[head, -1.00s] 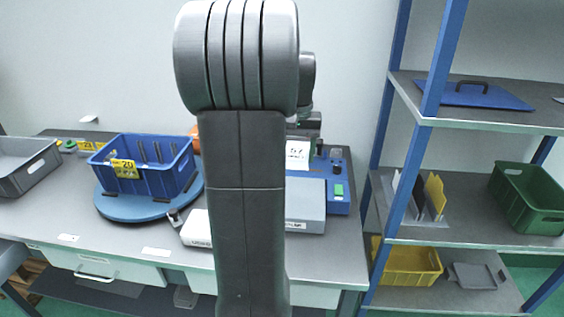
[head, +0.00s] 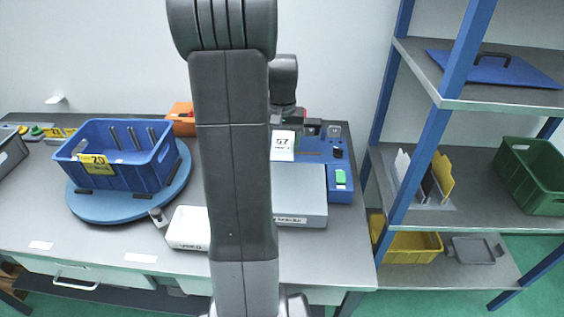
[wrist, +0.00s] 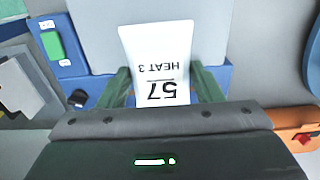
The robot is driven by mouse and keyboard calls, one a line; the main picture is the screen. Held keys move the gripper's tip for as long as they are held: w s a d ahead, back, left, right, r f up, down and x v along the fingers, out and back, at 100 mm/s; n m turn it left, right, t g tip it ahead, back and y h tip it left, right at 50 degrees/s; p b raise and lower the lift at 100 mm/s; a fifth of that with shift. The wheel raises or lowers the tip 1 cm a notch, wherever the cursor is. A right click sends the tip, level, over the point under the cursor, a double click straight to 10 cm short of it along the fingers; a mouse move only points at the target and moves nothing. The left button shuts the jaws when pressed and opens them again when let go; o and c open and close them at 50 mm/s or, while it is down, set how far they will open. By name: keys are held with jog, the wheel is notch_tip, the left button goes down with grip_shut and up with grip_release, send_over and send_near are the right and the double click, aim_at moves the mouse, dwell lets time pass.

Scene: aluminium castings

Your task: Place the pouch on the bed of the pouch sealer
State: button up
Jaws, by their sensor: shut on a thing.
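The white pouch (head: 283,146), printed "57" and "HEAT 3", hangs in my gripper (head: 284,128). In the wrist view the pouch (wrist: 158,50) shows between the green fingers of my gripper (wrist: 165,88), which is shut on it. The pouch sealer (head: 340,192) has a blue base, a grey block at its front (head: 305,190) and a green button at right. In the wrist view its blue body (wrist: 68,52) and grey surface (wrist: 100,35) lie beyond the pouch. The pouch looks held above the sealer; its exact height is unclear. My arm hides the sealer's left part.
A blue crate (head: 115,172) labelled 20 sits on a blue turntable (head: 85,208) at left. A small white tray (head: 188,229) and an orange thing (head: 181,118) are near my arm. A shelf rack (head: 470,98) with a green crate (head: 530,175) stands at right.

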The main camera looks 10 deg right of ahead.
aim_at(282, 172)
notch_tip(282, 172, down, 8)
jog(key=shift+r, duration=0.25)
jog(key=shift+f, duration=0.1)
jog(key=o, duration=1)
notch_tip(282, 172, up, 12)
jog(key=shift+r, duration=0.1)
jog(key=shift+s, duration=0.1)
